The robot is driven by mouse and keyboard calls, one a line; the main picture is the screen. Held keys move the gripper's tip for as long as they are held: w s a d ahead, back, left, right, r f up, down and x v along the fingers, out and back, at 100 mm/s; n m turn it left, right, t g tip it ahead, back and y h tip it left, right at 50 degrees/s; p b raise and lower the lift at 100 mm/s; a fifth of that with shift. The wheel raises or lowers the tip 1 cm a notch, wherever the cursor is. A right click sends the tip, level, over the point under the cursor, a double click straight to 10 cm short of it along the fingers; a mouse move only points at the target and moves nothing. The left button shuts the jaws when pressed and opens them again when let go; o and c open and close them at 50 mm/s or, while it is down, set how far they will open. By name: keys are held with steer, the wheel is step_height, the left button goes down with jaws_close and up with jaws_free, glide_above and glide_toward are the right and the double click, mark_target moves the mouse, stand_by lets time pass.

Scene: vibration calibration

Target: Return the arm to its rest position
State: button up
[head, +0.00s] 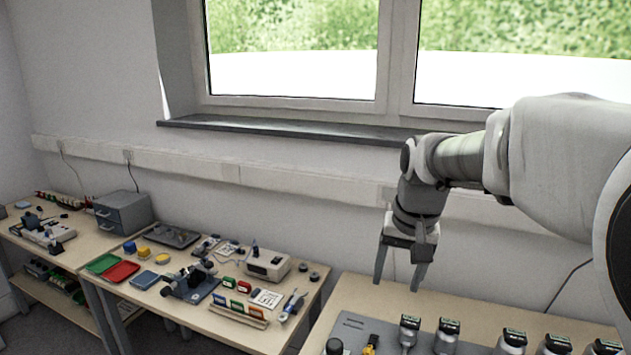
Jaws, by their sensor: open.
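My gripper (398,284) is in the head view, right of the middle, pointing down. Its two fingers are apart and nothing shows between them. It hangs in the air in front of the wall, above the back left part of the right-hand table (362,292). My arm (560,150) reaches in from the right edge, roughly level, and bends down at the wrist. The gripper appears clear of the things on the table.
Several sensor-like devices with small displays, one of them a device (447,335), stand along the right table's front. A middle table (228,338) holds trays, a white instrument (267,262) and a dark fixture (190,283). A window sill (290,128) runs behind.

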steer(key=s+r+n+t+p, duration=0.2)
steer(key=s+r+t+p, duration=0.1)
steer(key=s, duration=1.7)
steer(key=shift+a+n, duration=0.15)
steer(key=shift+n, duration=0.25)
